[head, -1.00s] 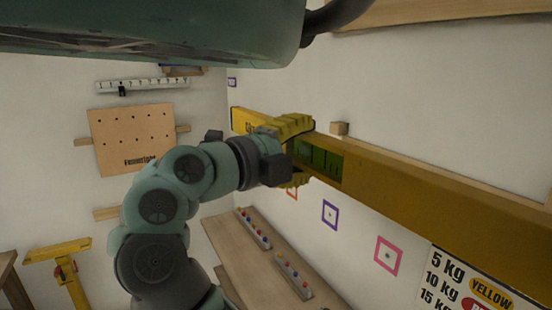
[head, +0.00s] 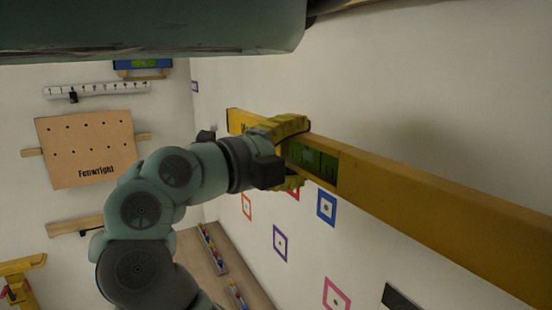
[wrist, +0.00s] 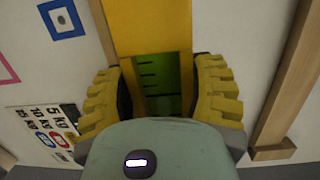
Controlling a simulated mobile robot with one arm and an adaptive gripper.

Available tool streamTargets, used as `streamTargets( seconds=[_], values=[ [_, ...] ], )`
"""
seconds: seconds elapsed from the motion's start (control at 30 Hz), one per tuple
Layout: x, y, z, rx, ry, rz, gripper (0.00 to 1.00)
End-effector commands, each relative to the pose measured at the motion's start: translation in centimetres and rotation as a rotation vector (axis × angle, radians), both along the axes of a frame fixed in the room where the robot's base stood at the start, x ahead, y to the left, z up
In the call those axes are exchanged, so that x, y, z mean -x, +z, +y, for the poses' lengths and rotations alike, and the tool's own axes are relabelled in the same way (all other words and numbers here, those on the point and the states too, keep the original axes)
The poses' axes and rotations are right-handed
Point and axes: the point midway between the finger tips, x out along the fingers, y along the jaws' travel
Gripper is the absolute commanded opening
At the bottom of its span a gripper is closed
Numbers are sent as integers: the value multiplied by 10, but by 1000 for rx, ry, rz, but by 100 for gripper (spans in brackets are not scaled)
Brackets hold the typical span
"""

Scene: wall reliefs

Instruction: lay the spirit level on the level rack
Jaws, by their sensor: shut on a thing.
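The spirit level is a long yellow beam (head: 420,215) with a green vial window (head: 313,160). It runs along the right wall, slanting from upper left to lower right in the head view. My gripper (head: 291,153) is shut on it beside the window. In the wrist view the yellow fingers press both sides of the level (wrist: 152,25), around the green vial. A wooden rail (wrist: 288,80) with a small end block (wrist: 273,151) lies right of the level in the wrist view, apart from it. It may be the level rack; in the head view I cannot see it.
Framed squares, one blue (head: 326,207), and a weight sign (wrist: 48,130) are on the wall by the level.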

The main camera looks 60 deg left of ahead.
Motion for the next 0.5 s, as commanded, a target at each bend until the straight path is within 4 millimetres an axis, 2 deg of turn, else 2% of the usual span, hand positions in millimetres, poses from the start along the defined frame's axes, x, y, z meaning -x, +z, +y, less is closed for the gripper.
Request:
streamTargets(
  seconds=[0.27,0.5],
  values=[
    [-3,2,0,-1,-2,-3,18],
    [-14,5,-1,1,-3,-4,18]
  ],
)
